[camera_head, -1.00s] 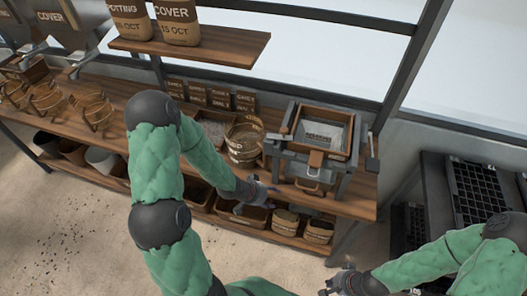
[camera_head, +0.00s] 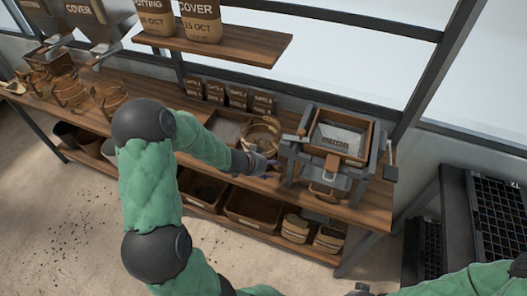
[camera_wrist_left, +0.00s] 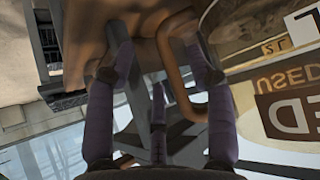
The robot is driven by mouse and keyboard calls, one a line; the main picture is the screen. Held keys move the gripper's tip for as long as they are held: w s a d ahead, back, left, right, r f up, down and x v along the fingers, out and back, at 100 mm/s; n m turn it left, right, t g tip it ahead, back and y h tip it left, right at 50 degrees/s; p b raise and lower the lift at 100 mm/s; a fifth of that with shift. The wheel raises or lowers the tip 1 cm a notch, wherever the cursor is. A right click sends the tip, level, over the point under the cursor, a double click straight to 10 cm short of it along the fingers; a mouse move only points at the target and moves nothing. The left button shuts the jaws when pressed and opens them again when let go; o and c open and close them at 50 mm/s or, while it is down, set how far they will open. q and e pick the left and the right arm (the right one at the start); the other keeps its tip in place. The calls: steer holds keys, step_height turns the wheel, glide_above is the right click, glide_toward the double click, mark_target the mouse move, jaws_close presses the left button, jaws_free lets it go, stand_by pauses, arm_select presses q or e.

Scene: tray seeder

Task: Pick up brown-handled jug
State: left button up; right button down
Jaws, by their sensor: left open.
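The brown-handled jug (camera_head: 262,131) stands on the bench, just left of the seeder. In the left wrist view its labelled, see-through side (camera_wrist_left: 258,65) fills the right, with mirrored lettering, and its brown loop handle (camera_wrist_left: 177,75) shows between my fingers. My left gripper (camera_head: 268,168) is at the jug's near side, at the bench's front edge; it also shows in the left wrist view (camera_wrist_left: 160,58). It is open, with the fingers apart on either side of the handle. Contact is unclear. My right gripper (camera_head: 361,289) barely shows at the bottom edge.
The tray seeder (camera_head: 335,150) stands close right of the jug. A bin of grey material (camera_head: 226,131) and several small labelled packets (camera_head: 238,99) are left and behind. A shelf with sacks (camera_head: 240,45) hangs above. Crates (camera_head: 253,207) sit below; black trays (camera_head: 497,225) are at right.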

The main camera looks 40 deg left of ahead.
mark_target(280, 168)
arm_select(q)
steer(key=shift+w+r+b+x, duration=0.15)
steer(key=shift+b+x, duration=0.35)
steer(key=shift+x, duration=0.45)
steer(key=shift+w+r+b+x, duration=0.1)
steer(key=shift+b+x, duration=0.4)
steer(key=shift+x, duration=0.5)
steer(key=shift+w+r+b+x, duration=0.15)
steer(key=shift+b+x, duration=0.35)
steer(key=shift+x, duration=0.45)
steer(key=shift+d, duration=0.15)
jaws_close()
steer(key=shift+r, duration=0.15)
